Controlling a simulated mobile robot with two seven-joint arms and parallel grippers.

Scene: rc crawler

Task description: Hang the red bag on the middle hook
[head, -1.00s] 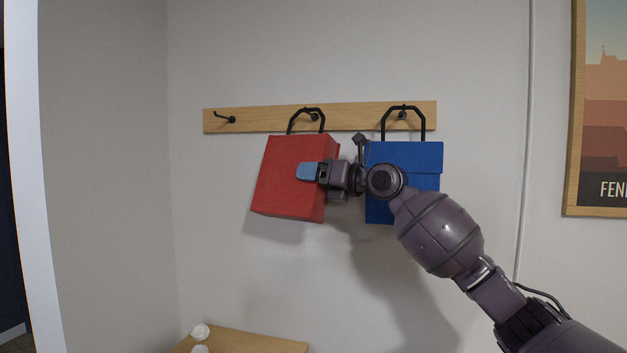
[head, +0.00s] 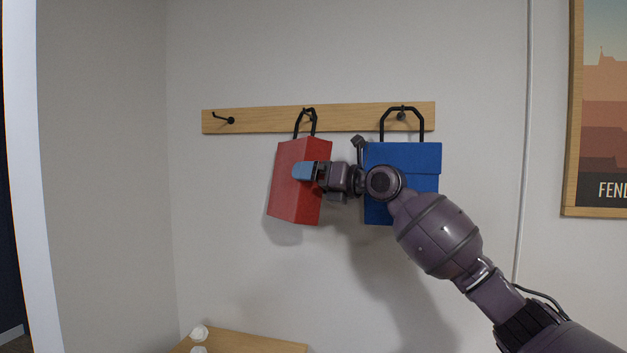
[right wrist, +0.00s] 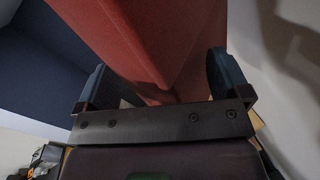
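The red bag (head: 289,190) hangs from the wooden rack with its black handle (head: 305,124) over the middle hook (head: 308,114). The bag is turned edge-on, so two of its sides show. My right gripper (head: 305,171) is in front of the bag at mid-height, and its blue fingertip overlaps the bag. In the right wrist view, the red bag (right wrist: 160,40) lies between the fingers of my right gripper (right wrist: 158,80). The fingers are wide apart, with gaps beside the bag's lower corner. My left gripper is out of view.
A blue bag (head: 412,157) hangs on the right hook (head: 402,115), partly behind my right arm. The left hook (head: 226,119) is empty. A wooden table (head: 255,341) with small white items (head: 200,332) is below. A framed poster (head: 600,150) hangs at the right.

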